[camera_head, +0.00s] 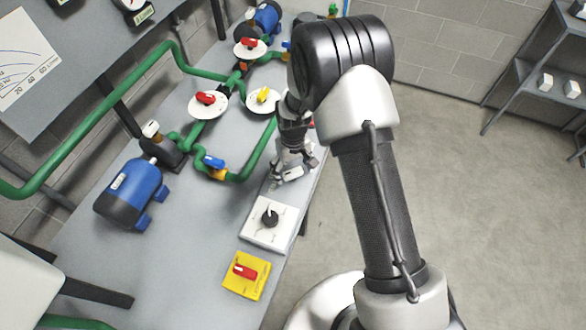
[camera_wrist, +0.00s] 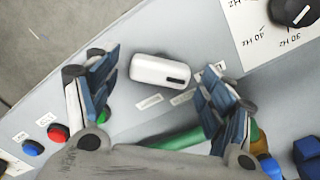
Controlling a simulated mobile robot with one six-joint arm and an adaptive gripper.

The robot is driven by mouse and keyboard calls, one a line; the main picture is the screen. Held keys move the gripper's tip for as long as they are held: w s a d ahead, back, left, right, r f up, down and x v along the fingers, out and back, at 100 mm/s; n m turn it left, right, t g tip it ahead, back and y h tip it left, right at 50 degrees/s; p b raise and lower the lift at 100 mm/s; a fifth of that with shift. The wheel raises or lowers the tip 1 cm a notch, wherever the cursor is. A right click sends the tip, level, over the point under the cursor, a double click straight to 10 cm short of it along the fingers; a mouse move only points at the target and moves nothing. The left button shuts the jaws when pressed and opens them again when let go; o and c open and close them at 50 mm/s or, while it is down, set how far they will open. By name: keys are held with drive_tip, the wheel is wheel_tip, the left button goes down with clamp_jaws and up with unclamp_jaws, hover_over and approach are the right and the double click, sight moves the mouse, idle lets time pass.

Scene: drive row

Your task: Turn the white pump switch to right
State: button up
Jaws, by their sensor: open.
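The white pump switch (camera_wrist: 160,72) is a rounded white handle with a black mark near its right end in the wrist view. It lies nearly level across that picture, tilted slightly down to the right. My gripper (camera_wrist: 154,82) is open, with one blue-padded finger on either side of the switch. A gap shows between the switch and each finger. In the head view my gripper (camera_head: 292,170) is low over the right edge of the bench, and I cannot clearly make out the switch there.
A white panel with a black dial (camera_head: 269,217) and a yellow box with a red switch (camera_head: 245,271) stand nearer on the bench. Green pipes with red, yellow and blue valves lie left.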

drive_tip(key=shift+c, duration=0.6)
drive_tip(key=c, duration=0.9)
drive_tip(key=shift+c, duration=0.2)
drive_tip(key=shift+m, duration=0.3)
drive_tip(key=m, duration=0.3)
drive_tip(key=shift+m, duration=0.3)
drive_tip(key=m, duration=0.4)
drive_tip(key=shift+p, duration=0.3)
drive_tip(key=m, duration=0.9)
drive_tip(key=shift+m, duration=0.3)
